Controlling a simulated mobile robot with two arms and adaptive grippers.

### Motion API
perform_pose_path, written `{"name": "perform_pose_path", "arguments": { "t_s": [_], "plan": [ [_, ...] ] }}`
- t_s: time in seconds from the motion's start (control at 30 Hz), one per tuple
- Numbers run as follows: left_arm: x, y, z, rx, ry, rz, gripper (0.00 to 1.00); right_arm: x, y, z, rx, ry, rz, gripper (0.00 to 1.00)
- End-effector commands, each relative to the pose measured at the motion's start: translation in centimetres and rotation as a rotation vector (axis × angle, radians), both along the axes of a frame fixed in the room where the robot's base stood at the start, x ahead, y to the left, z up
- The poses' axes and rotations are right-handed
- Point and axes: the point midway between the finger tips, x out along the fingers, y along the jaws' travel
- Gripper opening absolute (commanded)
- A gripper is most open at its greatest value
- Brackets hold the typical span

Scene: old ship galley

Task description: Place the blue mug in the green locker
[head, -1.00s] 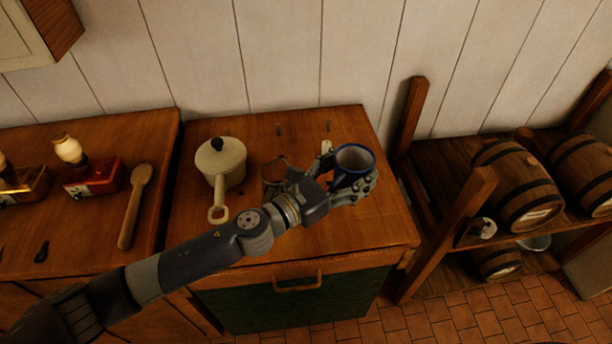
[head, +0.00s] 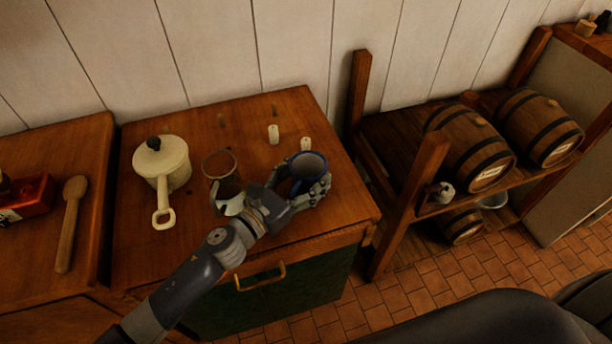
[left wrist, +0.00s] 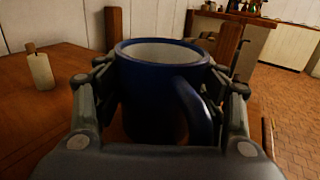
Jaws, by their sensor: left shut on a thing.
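The blue mug (head: 304,167), with a pale inside, is upright in my left gripper (head: 312,190) over the right part of the wooden cabinet top. In the left wrist view the mug (left wrist: 155,95) stands between the two fingers, which are shut on it, and its handle faces the camera. I cannot tell how high it is above the top. Below is a dark green front with a handle (head: 262,277), closed; it may be the green locker (head: 305,295). My right gripper is not in view.
A cream pot (head: 163,165), a glass jar (head: 222,170) and two candles (head: 273,134) are on the cabinet top. A wooden spoon (head: 70,225) and a red box lie at left. A rack (head: 400,215) with barrels (head: 470,150) is at right.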

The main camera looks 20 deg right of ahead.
Motion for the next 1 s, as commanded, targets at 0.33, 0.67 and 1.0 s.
{"name": "perform_pose_path", "arguments": {
  "t_s": [0.33, 0.67, 1.0],
  "plan": [
    [0.0, 0.0, -0.1, 0.001, -0.001, 0.0, 0.8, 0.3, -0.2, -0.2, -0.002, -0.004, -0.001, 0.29],
    [0.0, 0.0, -0.1, 0.001, -0.001, 0.0, 0.85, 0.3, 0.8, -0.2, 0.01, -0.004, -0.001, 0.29],
    [-1.6, 2.5, -0.1, 0.004, 0.0, -0.001, 0.85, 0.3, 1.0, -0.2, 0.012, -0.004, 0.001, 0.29]
  ]
}}
